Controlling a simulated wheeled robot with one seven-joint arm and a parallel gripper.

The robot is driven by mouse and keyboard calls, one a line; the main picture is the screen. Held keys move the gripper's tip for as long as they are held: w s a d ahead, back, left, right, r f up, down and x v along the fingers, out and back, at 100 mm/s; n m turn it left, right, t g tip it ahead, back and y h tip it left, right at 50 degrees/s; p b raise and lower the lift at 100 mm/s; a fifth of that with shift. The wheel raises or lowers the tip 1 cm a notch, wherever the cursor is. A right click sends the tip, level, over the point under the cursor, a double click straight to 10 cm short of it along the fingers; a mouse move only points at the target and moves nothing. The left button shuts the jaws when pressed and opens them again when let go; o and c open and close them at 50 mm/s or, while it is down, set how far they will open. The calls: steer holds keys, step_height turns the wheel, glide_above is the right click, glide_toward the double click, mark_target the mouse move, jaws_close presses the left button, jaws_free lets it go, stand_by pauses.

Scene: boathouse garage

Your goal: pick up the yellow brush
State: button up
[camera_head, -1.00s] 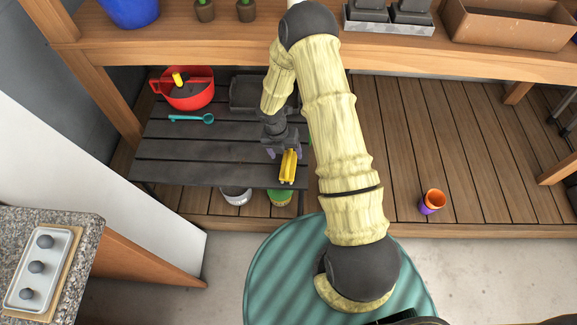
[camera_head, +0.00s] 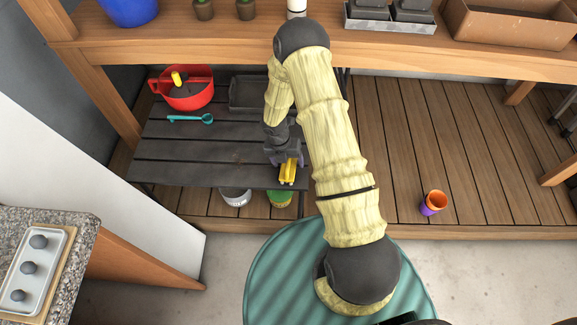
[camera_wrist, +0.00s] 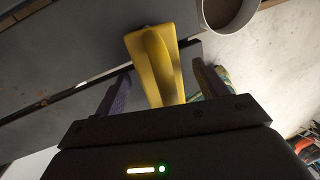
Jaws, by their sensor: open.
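The yellow brush (camera_head: 287,172) lies near the front right corner of the dark slatted bench (camera_head: 200,172). In the wrist view the yellow brush (camera_wrist: 152,62) reaches from above the gripper down between its two fingers. My gripper (camera_head: 287,164) is over the brush at the bench's edge. In the wrist view my gripper (camera_wrist: 160,88) is open, with one purple-grey finger on each side of the brush. A gap shows between the brush and each finger. The near end of the brush is hidden behind the gripper body.
A red bowl (camera_head: 188,92), a teal spoon (camera_head: 190,119) and a dark tray (camera_head: 248,94) are on the bench behind. A grey pot (camera_head: 235,197) and a green-and-yellow tin (camera_head: 279,198) stand below its front edge. An orange-and-purple cup (camera_head: 434,203) stands on the wooden deck.

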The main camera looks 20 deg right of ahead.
steer(key=c, duration=1.1)
step_height(320, 180, up, 10)
steer(key=p, duration=0.2)
steer(key=shift+p, duration=0.3)
